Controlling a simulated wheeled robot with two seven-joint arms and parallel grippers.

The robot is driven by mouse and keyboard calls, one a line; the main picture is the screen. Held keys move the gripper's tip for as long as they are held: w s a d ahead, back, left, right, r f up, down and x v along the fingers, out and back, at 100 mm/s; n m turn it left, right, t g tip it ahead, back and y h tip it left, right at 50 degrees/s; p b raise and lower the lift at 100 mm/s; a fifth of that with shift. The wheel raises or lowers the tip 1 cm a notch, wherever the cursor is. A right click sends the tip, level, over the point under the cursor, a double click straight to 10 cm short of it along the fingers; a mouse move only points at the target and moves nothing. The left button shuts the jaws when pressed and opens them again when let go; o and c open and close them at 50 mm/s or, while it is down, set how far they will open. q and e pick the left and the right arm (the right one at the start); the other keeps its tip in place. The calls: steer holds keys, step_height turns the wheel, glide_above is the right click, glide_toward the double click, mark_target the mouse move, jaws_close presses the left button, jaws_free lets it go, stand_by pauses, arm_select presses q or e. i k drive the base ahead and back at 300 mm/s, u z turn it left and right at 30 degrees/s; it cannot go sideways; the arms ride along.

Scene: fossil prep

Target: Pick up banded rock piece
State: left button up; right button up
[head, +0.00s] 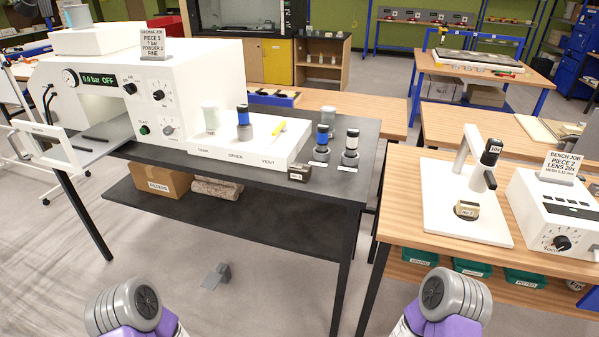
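A small tan block with a label (467,208) sits on the white base of the magnifier stand on the right wooden bench. A small dark block with a label (300,172) lies on the black table, at the front edge of the white tray. Both are too small to tell whether they are banded. Only rounded grey and purple links of my two arms show at the bottom edge. Neither gripper is in view.
The black table (345,190) carries a white blasting cabinet (150,95), a white tray (285,150) and several small bottles. The magnifier stand (440,215) and a white control box (545,215) stand on the wooden bench (400,240). A grey pedal (216,276) lies on the open floor.

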mark_target(296, 171)
steer(key=z, duration=1.85)
steer(key=i, duration=1.2)
steer(key=u, duration=3.35)
